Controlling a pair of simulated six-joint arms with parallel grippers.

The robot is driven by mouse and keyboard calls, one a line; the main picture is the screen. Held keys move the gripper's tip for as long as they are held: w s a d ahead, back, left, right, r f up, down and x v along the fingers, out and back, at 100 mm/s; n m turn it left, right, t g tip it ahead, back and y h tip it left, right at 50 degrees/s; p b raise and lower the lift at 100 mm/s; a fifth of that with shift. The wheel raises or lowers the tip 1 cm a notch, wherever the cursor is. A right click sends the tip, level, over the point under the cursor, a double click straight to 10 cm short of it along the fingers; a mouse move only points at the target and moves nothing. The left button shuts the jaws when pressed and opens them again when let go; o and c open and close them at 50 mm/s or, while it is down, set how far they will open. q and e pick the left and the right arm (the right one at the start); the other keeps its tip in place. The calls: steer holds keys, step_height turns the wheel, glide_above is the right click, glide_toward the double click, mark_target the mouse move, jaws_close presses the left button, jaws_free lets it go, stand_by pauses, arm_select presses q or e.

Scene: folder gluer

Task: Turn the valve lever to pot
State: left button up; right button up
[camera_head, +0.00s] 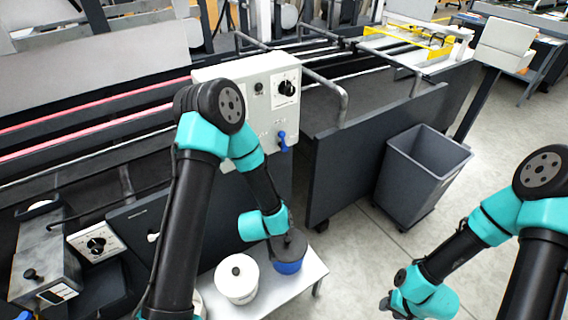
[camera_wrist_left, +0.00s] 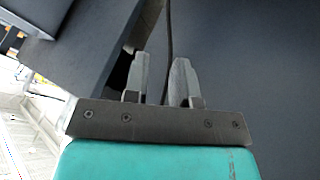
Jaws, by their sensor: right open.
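The valve lever (camera_head: 282,140) is a small blue handle on the front of the pale control box (camera_head: 255,95). It hangs roughly upright below the dial; its exact setting is too small to read. My right gripper (camera_head: 388,303) is open and empty, low at the right, well away from the lever.
A grey bin (camera_head: 422,170) stands right of the machine's dark side panel (camera_head: 345,165). The floor between bin and right arm is clear.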

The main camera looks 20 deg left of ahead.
arm_select(q)
steer(key=w+d+h, duration=0.1)
steer(key=d, duration=0.1)
steer(key=w+d+r+g+h, duration=0.1)
steer(key=w+d, duration=0.1)
steer(key=d, duration=0.1)
steer(key=w+d+r+g+h, duration=0.1)
steer(key=w+d, duration=0.1)
steer(key=shift+w+d+r+m, duration=0.15)
steer(key=shift+w+d+m, duration=0.05)
steer(key=shift+m, duration=0.2)
jaws_close()
steer(key=w+d+r+m+g, duration=0.1)
steer(key=w+d+r+g, duration=0.2)
steer(key=w+d+r, duration=0.15)
steer(key=w+r+n+y, duration=0.1)
steer(key=w+r+y, duration=0.2)
steer(key=r, duration=0.6)
steer(key=w+r+n+y, duration=0.2)
steer(key=r+y, duration=0.3)
steer(key=r, duration=0.5)
steer(key=w+r+n+y, duration=0.1)
steer(key=w+r+y, duration=0.2)
steer(key=r, duration=0.6)
steer(key=shift+w+a+r+y, duration=0.3)
steer(key=shift+w+a+y, duration=0.1)
steer(key=shift+w, duration=0.45)
